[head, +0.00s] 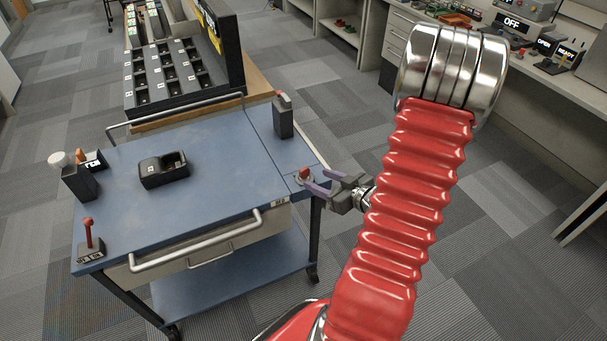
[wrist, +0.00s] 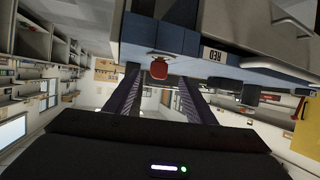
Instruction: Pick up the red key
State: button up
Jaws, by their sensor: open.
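The red key (head: 305,173) sits in a small switch at the right front corner of the blue cart top. It also shows in the wrist view as a rounded red head (wrist: 159,69) at the cart edge, with the picture upside down. My gripper (head: 315,180) is open just right of the key, with its purple fingers pointing at it. In the wrist view the key lies between the two fingers (wrist: 156,82), beyond their middle. I cannot tell whether either finger touches it.
The blue cart top (head: 215,165) also carries a black cradle (head: 164,170), a radio (head: 283,115) behind the key, and a red lever (head: 89,235) at front left. A metal handle (head: 200,242) runs along the front. Carpet floor right of the cart is free.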

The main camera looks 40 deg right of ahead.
aim_at(306, 173)
jog(key=shift+x, duration=2)
jog(key=shift+w, duration=0.1)
jog(key=shift+x, duration=2.5)
jog(key=shift+d, duration=0.15)
jog(key=shift+c, duration=0.5)
jog(key=c, duration=1.1)
jog(key=shift+r, duration=0.2)
jog(key=shift+r, duration=4.85)
